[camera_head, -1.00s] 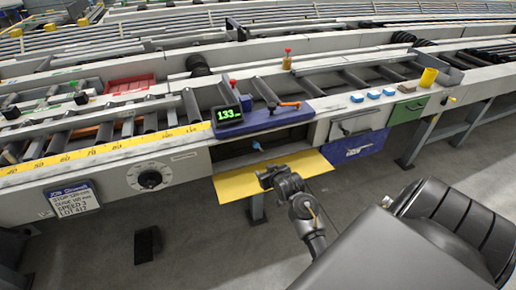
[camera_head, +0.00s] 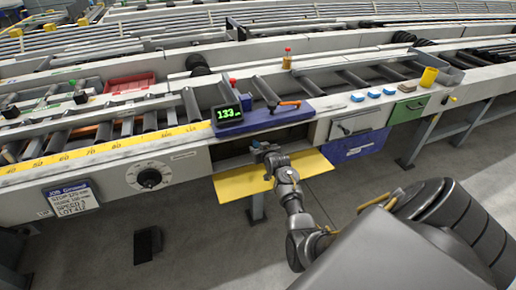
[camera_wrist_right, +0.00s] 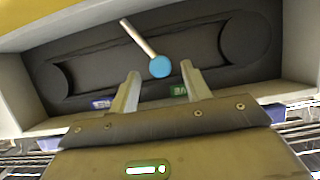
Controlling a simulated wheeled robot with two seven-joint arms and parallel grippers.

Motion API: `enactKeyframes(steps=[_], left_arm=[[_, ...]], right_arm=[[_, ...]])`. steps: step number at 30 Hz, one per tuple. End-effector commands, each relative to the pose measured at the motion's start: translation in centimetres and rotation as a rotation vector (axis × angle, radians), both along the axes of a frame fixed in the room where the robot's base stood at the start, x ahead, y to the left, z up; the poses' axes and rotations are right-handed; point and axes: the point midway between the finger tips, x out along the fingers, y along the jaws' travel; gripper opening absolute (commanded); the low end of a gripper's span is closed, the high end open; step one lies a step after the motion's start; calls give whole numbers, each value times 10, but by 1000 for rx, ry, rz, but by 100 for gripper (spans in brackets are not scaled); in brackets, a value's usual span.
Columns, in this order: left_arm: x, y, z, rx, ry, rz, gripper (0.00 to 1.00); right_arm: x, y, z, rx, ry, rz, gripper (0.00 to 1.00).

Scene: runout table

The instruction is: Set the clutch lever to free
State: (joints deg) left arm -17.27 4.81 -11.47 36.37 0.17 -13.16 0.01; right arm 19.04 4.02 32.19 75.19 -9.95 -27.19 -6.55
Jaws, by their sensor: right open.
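The clutch lever, a metal rod (camera_wrist_right: 138,39) with a blue ball knob (camera_wrist_right: 160,67), is on a dark plate (camera_wrist_right: 88,62) inside the recess under the table edge. The rod slants in the right wrist view. My right gripper (camera_wrist_right: 163,84) is open, with the knob just beyond and between its fingertips; I cannot tell whether they touch it. A blue label (camera_wrist_right: 102,103) and a green label (camera_wrist_right: 179,90) sit by the fingers, their words unreadable. In the head view my right gripper (camera_head: 264,153) is at the recess opening and largely hides the lever. My left gripper is out of view.
A yellow flap (camera_head: 232,186) hangs open below the recess. A green display reading 133 (camera_head: 228,113) stands above it. A dial (camera_head: 149,179) is to the left, and a grey drawer (camera_head: 357,124) and blue panel (camera_head: 357,147) are to the right.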

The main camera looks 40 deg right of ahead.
Motion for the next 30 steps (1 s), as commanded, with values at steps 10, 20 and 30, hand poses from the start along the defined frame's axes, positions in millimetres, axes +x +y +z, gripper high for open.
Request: enactKeyframes(steps=[10,20,30], left_arm=[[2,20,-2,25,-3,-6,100],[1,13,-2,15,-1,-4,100],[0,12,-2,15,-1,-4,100]], right_arm=[[17,-6,-7,-1,-1,0,48],[16,-6,-7,-1,0,0,31],[16,-5,-8,0,0,0,0]])
